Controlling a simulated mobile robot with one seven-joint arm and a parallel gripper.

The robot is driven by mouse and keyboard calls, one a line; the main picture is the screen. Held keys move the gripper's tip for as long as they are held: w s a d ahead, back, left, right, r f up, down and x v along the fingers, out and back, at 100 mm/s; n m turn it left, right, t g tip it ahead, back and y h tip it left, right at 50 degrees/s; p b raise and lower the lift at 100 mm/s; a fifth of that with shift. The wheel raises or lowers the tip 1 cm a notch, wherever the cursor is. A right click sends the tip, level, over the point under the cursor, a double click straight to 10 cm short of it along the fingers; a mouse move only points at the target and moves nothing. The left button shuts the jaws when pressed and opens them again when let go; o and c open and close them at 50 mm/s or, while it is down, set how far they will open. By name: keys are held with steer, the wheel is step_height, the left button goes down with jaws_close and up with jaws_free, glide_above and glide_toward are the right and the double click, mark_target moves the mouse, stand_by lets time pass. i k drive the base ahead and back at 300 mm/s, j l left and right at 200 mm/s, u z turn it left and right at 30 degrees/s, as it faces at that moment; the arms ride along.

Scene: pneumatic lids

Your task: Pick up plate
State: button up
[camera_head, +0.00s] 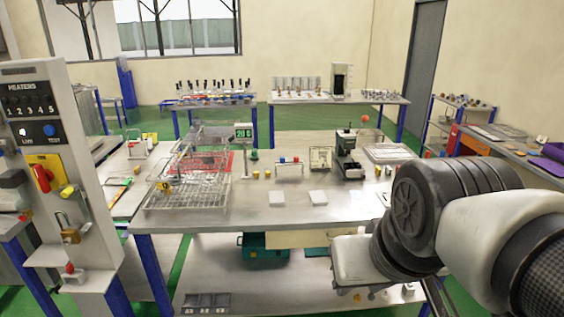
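Two small flat white plates lie on the steel table. One plate (277,198) is left of the middle, near the front edge, and the other plate (318,197) is just to its right. The frame does not tell which one the task means. They lie flat and apart from each other, with nothing on them. My arm comes in from the lower right and covers the table's right front part. My gripper's fingers cannot be made out; the arm's links are in front of that area.
A heater control panel (40,120) stands at far left. The front edge near the plates is clear.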

mark_target(276, 197)
steer(key=j+z, duration=0.15)
steer(key=z, duration=0.45)
steer(key=j+z, duration=0.3)
steer(key=j, duration=0.25)
steer(key=j+z, duration=0.35)
steer(key=j, duration=0.55)
steer(key=k+j+z, duration=0.15)
steer(key=j, duration=0.6)
steer(key=k+j, duration=0.1)
steer(key=j, duration=0.65)
steer(key=k+j+z, duration=0.1)
steer(key=j, duration=0.25)
steer(key=k+j, duration=0.15)
steer(key=j, duration=0.2)
